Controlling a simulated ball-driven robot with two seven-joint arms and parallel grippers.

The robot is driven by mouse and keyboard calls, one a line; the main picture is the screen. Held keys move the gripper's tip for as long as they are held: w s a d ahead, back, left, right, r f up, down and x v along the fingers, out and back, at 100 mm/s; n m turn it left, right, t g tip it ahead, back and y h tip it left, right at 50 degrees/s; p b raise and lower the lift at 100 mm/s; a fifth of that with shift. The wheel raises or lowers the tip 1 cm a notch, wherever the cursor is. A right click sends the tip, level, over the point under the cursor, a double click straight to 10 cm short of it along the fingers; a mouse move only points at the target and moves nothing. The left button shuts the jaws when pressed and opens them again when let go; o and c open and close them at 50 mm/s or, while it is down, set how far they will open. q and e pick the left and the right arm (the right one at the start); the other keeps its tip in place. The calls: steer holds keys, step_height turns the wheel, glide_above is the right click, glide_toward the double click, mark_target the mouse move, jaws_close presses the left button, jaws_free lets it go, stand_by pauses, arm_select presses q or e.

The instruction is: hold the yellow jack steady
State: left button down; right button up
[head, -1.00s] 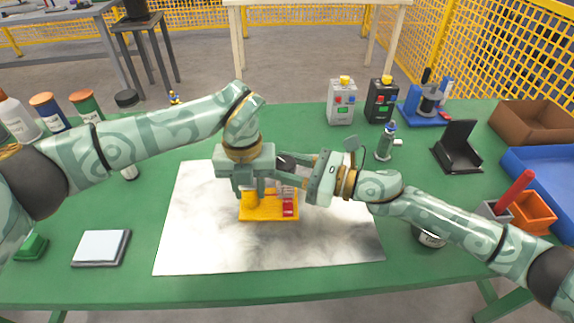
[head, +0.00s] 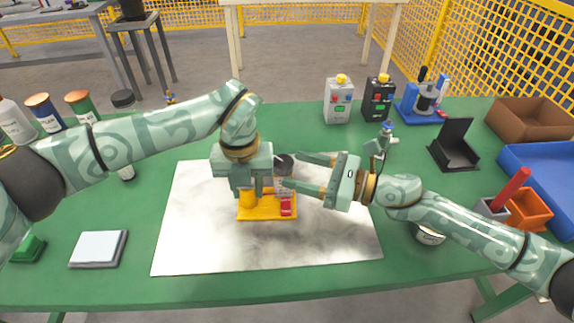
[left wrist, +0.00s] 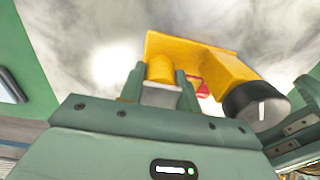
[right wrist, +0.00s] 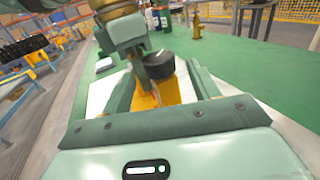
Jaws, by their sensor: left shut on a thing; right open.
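The yellow jack (head: 255,214) stands on the pale mat, with a red part (head: 286,206) at its right side. My left gripper (head: 255,190) reaches down from above and is shut on the jack. In the left wrist view its fingers (left wrist: 160,88) stand either side of a yellow cylinder on the jack (left wrist: 205,58). A black round knob (left wrist: 257,104) shows at the jack's end; it is also in the right wrist view (right wrist: 160,64). My right gripper (head: 294,170) is open and empty, its fingers pointing left towards the jack. The left gripper hides part of the jack.
The pale mat (head: 200,250) is mostly bare in front. A grey and a black box (head: 378,100), a small bottle-like tool (head: 387,136) and an open black case (head: 453,150) stand behind and right. An orange bin (head: 530,208) is far right. A pale pad (head: 98,248) lies left.

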steer(key=v, duration=0.8)
